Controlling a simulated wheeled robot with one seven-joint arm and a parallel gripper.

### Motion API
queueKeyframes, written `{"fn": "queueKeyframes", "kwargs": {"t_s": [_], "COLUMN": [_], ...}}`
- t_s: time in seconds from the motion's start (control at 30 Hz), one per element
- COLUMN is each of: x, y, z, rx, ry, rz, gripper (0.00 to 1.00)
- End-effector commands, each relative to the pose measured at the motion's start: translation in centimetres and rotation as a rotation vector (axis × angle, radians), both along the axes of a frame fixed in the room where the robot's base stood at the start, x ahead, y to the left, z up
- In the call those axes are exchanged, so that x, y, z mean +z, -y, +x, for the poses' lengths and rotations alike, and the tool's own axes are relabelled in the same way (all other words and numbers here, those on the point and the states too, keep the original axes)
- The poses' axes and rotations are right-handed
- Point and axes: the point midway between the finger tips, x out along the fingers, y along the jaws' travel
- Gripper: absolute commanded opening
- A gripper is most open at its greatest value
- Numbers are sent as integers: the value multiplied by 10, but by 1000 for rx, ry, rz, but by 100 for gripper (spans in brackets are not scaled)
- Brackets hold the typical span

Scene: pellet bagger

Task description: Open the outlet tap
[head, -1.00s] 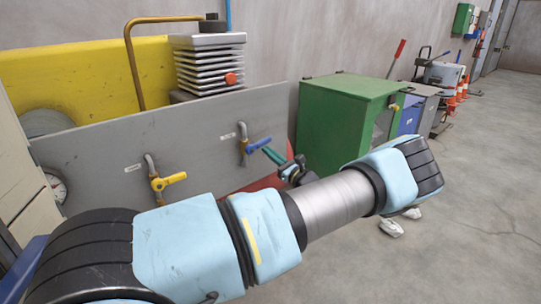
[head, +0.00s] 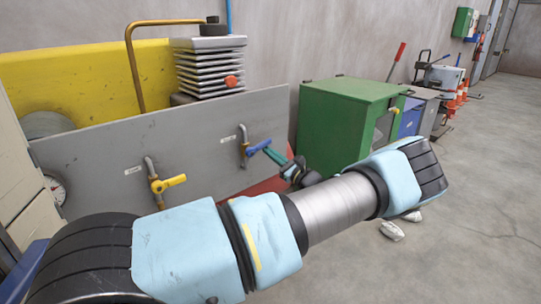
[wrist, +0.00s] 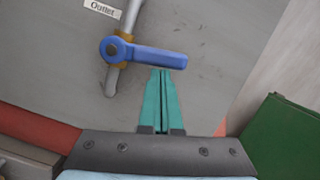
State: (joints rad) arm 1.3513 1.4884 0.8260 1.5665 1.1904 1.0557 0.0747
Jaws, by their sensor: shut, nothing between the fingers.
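The outlet tap has a blue lever handle (wrist: 150,56) on a brass body with a grey pipe, beside a label reading "Outlet" (wrist: 103,9) in the wrist view. The lever lies across the pipe, pointing right. In the head view the blue handle (head: 259,146) is on the right part of the grey panel. My gripper (wrist: 161,72) has teal fingers, shut and empty. Their tips are at the lower edge of the lever near its free end; I cannot tell whether they touch it. In the head view my gripper (head: 270,153) is partly hidden behind my arm.
A second tap with a yellow handle (head: 174,182) is on the left of the grey panel (head: 90,150). A green cabinet (head: 345,125) stands right of the panel. White debris (head: 392,231) lies on the floor. Open floor is at the right.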

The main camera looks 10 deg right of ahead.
Motion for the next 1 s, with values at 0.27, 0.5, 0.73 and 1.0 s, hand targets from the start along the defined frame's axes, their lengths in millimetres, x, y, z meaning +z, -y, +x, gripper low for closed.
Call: {"fn": "queueKeyframes", "kwargs": {"t_s": [0.27,0.5,0.73,1.0], "x": [9,23,38,53], "y": [2,1,-2,-9], "z": [1,1,-1,-5], "rx": [0,0,0,1], "ry": [64,168,274,398], "rz": [-111,-298,-489,-714], "gripper": [0,0,0,0]}}
